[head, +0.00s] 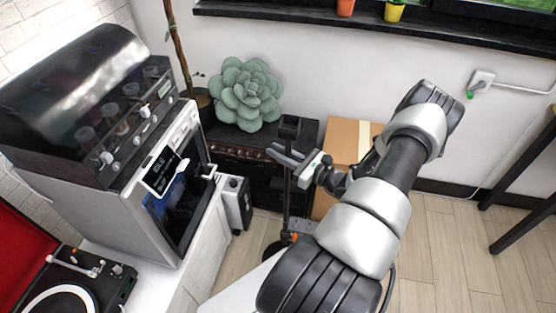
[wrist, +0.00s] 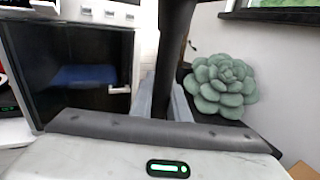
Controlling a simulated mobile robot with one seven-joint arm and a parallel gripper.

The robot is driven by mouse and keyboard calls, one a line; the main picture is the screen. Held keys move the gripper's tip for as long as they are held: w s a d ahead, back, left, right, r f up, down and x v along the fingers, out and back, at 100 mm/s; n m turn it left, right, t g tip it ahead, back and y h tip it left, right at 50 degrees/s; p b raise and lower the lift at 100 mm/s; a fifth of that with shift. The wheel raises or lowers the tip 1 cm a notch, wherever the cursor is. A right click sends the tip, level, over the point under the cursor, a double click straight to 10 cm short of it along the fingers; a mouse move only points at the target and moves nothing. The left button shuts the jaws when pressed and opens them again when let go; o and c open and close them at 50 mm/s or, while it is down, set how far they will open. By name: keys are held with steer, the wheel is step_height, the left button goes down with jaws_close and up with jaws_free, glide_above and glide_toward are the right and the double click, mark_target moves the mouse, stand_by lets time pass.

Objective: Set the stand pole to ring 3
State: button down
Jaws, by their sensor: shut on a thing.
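The stand pole (head: 287,190) is a thin black upright with a small dark block at its top, standing in front of the low dark cabinet. My gripper (head: 287,156) is shut on the pole just below that block. In the wrist view the dark pole (wrist: 174,50) runs upward between my two grey fingers (wrist: 165,102). The lower pole and its foot are partly hidden by my arm; a bit of orange shows low beside it. I cannot make out ring marks or numbers on the pole.
A grey machine with a dark glass door (head: 172,205) stands left, with a black-hooded machine (head: 75,90) on top. A green succulent (head: 246,95) sits on the dark cabinet (head: 245,160) behind the pole. A cardboard box (head: 345,138) stands right of it.

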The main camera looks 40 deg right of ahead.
mark_target(282, 124)
step_height(282, 124, up, 12)
steer(key=p, duration=0.5)
steer(key=shift+r, duration=0.1)
steer(key=c, duration=1.7)
jaws_free()
steer(key=b+v, duration=0.1)
steer(key=v, duration=1.6)
steer(key=shift+s+d, duration=0.1)
steer(key=shift+s, duration=0.05)
